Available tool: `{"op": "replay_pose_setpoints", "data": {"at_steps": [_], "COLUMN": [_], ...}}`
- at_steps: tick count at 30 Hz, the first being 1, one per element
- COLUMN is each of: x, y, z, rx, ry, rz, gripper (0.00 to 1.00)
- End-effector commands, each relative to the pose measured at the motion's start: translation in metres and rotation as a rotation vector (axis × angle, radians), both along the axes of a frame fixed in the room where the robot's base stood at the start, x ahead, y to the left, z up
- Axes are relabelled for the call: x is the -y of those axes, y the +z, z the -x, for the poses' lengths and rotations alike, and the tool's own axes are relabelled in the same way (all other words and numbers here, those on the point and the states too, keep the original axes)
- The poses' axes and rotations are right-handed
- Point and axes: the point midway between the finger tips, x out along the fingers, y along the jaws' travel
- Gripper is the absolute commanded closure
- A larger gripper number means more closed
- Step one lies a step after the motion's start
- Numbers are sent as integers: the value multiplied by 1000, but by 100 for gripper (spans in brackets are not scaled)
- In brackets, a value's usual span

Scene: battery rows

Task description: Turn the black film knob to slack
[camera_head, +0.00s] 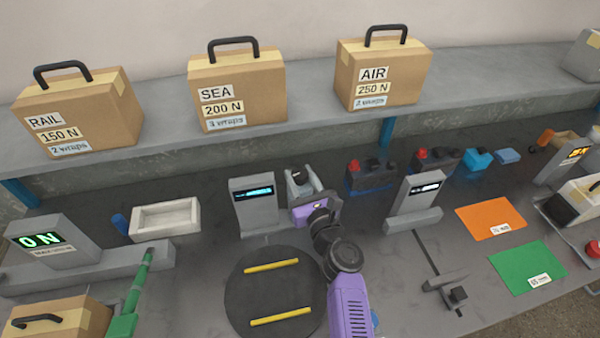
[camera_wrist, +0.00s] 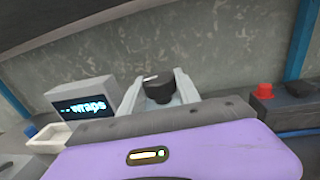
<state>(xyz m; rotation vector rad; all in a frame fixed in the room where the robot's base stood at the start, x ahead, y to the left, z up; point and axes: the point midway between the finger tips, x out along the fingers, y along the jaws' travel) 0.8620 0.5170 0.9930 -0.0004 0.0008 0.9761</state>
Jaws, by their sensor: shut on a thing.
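The black film knob (camera_wrist: 157,90) sits between the two pale grey fingers of my gripper (camera_wrist: 160,84) in the wrist view. The fingers are shut on it, one on each side. A short white mark on the knob's top points to the left in that view. In the head view my gripper (camera_head: 301,180) reaches beside the grey wraps display post, and the knob shows only as a small dark patch (camera_head: 297,173). The display (camera_wrist: 83,106) reads "-- wraps" in the wrist view, and its post also shows in the head view (camera_head: 254,217).
A dark round turntable (camera_head: 274,292) with two yellow bars lies in front of the post. A white tray (camera_head: 166,220) stands to the left, and a second display post (camera_head: 414,207) to the right. Dark blue-and-black batteries (camera_head: 371,178) stand behind. Cartons sit on the shelf (camera_head: 310,115).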

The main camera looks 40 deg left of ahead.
Motion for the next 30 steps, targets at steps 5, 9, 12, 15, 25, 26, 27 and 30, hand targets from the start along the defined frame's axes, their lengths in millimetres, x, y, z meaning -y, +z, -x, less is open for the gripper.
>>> {"op": "replay_pose_setpoints", "data": {"at_steps": [5,9,12,15,25,26,27,30], "x": [2,2,1,1,1,1,0,0], "y": [-1,-4,-5,-6,-6,-6,-6,-6], "z": [-3,-4,-3,-3,-3,-3,-3,-2], "rx": [0,1,1,2,2,2,2,2], "ry": [130,254,331,397,562,575,592,631], "rz": [0,0,0,-1,-1,-1,-1,-2], "gripper": [100,100,100,100,100,100,100,100]}}
